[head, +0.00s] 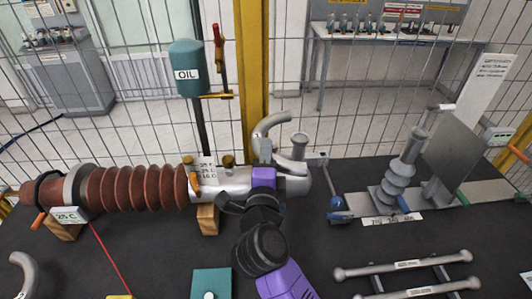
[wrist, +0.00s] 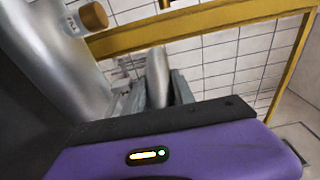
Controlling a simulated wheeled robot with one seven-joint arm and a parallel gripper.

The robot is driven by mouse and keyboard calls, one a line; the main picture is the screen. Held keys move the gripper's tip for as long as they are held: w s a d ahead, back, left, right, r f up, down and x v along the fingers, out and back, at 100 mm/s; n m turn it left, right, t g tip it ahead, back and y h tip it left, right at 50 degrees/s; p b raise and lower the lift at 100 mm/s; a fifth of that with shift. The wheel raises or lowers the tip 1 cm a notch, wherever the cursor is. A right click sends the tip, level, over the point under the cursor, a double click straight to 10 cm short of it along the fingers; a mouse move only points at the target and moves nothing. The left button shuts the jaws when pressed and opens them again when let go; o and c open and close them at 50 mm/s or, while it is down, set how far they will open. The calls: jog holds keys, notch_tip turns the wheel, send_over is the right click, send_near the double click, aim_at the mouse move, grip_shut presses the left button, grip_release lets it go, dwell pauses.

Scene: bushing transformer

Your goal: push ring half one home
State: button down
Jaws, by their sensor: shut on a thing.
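A grey curved ring half (head: 270,123), which I take to be ring half one, stands up at the far side of the bushing's silver metal sleeve (head: 226,181). My gripper (head: 265,152) is shut on its lower part, above and behind the sleeve. In the wrist view the ring half (wrist: 157,78) rises between the fingers (wrist: 155,98). My purple wrist hides where the ring half meets the sleeve, so I cannot tell if they touch. A second grey curved half (head: 24,268) lies at the table's left front edge.
The ribbed brown insulator (head: 130,188) runs left from the sleeve, over wooden blocks (head: 208,219). A grey pipe stub (head: 299,146) rises right of the ring half. Grey rods (head: 405,264) lie at front right. A wire fence closes the back.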

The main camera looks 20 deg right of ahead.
jog(key=shift+f, duration=0.95)
jog(key=c, duration=1)
grip_release()
jog(key=shift+o, duration=0.2)
jog(key=shift+f, duration=0.1)
jog(key=shift+s+f, duration=0.1)
jog(key=shift+f, duration=0.05)
jog(key=b+v, duration=0.1)
jog(key=v, duration=0.6)
jog(key=shift+s+a+r+b, duration=0.25)
jog(key=shift+r+b, duration=0.05)
